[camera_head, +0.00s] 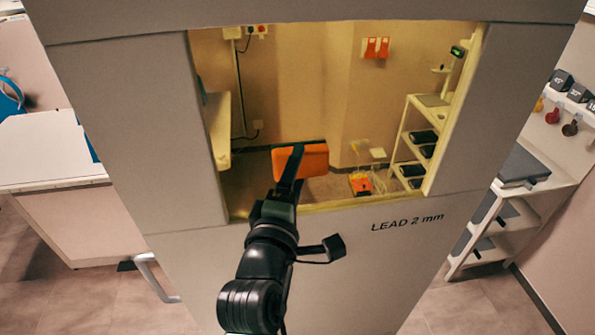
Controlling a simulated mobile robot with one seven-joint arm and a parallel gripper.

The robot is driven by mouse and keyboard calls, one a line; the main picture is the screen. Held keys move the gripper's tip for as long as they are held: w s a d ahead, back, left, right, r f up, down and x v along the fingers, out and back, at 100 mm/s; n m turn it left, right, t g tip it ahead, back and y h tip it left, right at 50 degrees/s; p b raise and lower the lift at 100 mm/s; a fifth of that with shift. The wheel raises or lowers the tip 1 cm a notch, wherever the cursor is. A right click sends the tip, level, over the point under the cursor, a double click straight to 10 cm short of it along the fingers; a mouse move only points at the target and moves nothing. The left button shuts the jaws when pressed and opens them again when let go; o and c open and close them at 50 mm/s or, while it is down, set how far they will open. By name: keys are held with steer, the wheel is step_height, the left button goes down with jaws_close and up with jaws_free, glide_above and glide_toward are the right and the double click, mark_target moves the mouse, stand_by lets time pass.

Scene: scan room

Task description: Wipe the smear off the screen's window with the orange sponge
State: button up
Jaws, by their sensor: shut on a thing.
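The screen (350,265) is a large grey panel marked "LEAD 2 mm" and stands directly in front of me. Its window (290,75) is a yellowish pane in the upper middle. My gripper (292,170) is shut on the orange sponge (315,165) in front of the lower middle of the window. The sponge is held broad and roughly level. My gripper hides its left-middle part. I cannot tell whether the sponge touches the glass. I cannot make out a distinct smear on the pane; my arm and the sponge cover part of it.
A white-topped cabinet (50,150) stands at the left, near a metal handle (155,278) on the screen. A shelf rack (500,225) stands at the right. Through the window, shelves (398,135) and an orange item on the floor (360,183) show.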

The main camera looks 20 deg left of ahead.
mark_target(320, 165)
steer(key=shift+w+d+r+p, duration=0.1)
steer(key=shift+w+d+p, duration=0.35)
steer(key=shift+d+p, duration=0.15)
steer(key=shift+w+d+r+p, duration=0.1)
steer(key=shift+w+d+p, duration=0.35)
steer(key=shift+d, duration=0.2)
steer(key=shift+w+d+f, duration=0.15)
steer(key=shift+d+f, duration=0.05)
steer(key=shift+d, duration=0.05)
steer(key=w+d+p, duration=0.1)
steer(key=d+p, duration=0.1)
steer(key=shift+w+r+p, duration=0.15)
steer(key=shift+p, duration=0.15)
steer(key=shift+w+d+f+p, duration=0.2)
steer(key=shift+w+d+p, duration=0.25)
steer(key=shift+d, duration=0.15)
